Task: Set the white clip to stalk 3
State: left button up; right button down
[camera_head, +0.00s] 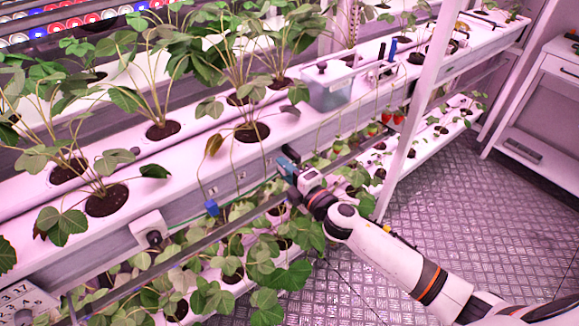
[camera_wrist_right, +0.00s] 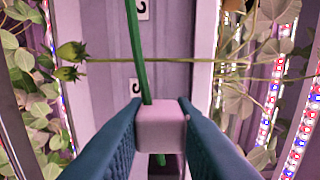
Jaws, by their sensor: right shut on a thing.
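The white clip (camera_wrist_right: 160,120) is a small pale block between the blue fingers of my right gripper (camera_wrist_right: 160,130) in the right wrist view. The gripper is shut on it. In the head view my right gripper (camera_head: 284,164) is at the front of the upper planter, beside hanging stalks; the clip cannot be made out there. My left gripper is not in view.
A blue clip (camera_head: 212,207) hangs at the planter's front, left of my gripper. Red berries (camera_head: 398,117) hang to the right. A thin stalk with green buds (camera_wrist_right: 70,52) crosses the wrist view. Leafy plants fill the lower rack (camera_head: 230,265). A white post (camera_head: 418,100) stands right; floor (camera_head: 460,200) is clear.

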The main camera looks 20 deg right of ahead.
jog(key=a, duration=0.2)
jog(key=s+a, duration=0.1)
jog(key=shift+s+a, duration=0.15)
jog(key=shift+a, duration=0.2)
jog(key=c, duration=1.2)
grip_release()
jog(key=shift+d, duration=0.1)
jog(key=b+v, duration=0.2)
jog(key=v, duration=1)
